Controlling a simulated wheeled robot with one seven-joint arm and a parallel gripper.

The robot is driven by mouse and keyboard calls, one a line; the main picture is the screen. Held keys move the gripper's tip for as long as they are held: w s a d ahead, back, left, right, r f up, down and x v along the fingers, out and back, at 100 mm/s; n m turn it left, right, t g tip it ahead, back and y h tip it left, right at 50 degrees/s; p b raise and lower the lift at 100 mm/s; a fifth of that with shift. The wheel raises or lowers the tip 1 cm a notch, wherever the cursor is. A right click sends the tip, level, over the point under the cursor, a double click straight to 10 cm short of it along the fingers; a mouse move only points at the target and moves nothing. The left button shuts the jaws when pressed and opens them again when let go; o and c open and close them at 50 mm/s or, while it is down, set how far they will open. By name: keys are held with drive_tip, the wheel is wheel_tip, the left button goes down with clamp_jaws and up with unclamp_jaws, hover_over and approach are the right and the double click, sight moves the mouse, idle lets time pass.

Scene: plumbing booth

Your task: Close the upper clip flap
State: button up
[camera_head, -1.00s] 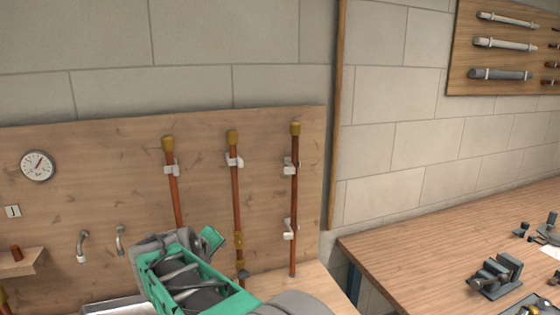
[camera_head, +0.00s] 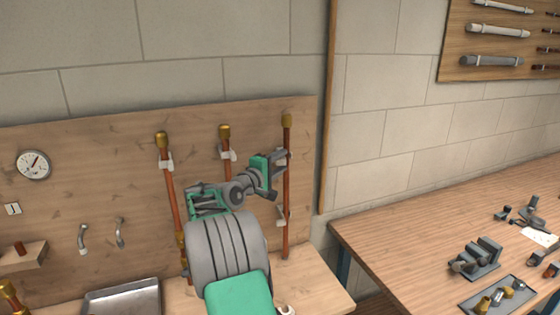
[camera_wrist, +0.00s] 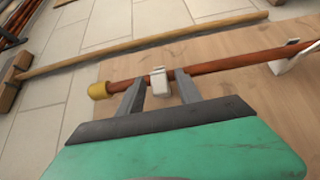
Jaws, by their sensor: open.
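The rightmost copper pipe (camera_head: 287,190) stands upright against the wooden panel, with a brass cap at its top. Its upper clip (camera_wrist: 160,82) is white and sits at the pipe between my two fingers in the wrist view. Whether its flap stands open cannot be told. My gripper (camera_wrist: 158,90) is open, one finger on each side of the clip, with small gaps visible. In the head view my gripper (camera_head: 279,160) is at the upper part of this pipe and hides most of that clip. The lower clip (camera_head: 281,215) is further down the same pipe.
Two more capped pipes (camera_head: 165,165) stand to the left, the middle one largely hidden by my arm. A metal tray (camera_head: 122,301) lies on the bench below. A workbench (camera_head: 400,220) with a vise stands at the right.

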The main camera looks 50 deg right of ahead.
clamp_jaws()
idle(0.3)
